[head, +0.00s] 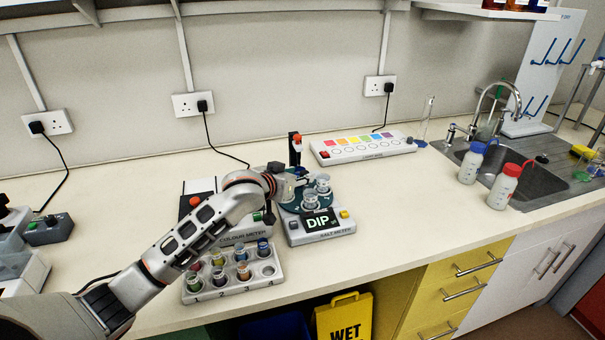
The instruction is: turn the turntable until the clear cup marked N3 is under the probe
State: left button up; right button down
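The turntable (293,207) is a dark teal disc on the salt meter (320,237), whose screen reads DIP. Clear cups stand on it, one at the right (323,184) and one at the front (310,201). Their marks are too small to read, so I cannot tell which is N3. The probe stand (295,150), black with a red top, rises behind the turntable. The probe tip and what is under it are not clear. My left gripper (288,187) is at the disc's left side, hiding part of it. Its fingers are too small and overlapped to read. My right gripper is out of view.
A rack (233,289) of several coloured vials stands in front, below my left arm. The colour meter (200,198) is partly behind that arm. A strip with coloured squares (362,148) lies behind right. Bottles (505,187) stand by the sink. The counter right of the turntable is clear.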

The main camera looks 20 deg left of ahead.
pick_arm(q)
jog(key=shift+x, duration=1.15)
jog(key=shift+w, duration=0.15)
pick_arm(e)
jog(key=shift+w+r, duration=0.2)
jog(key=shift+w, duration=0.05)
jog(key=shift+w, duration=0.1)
pick_arm(q)
grip_shut()
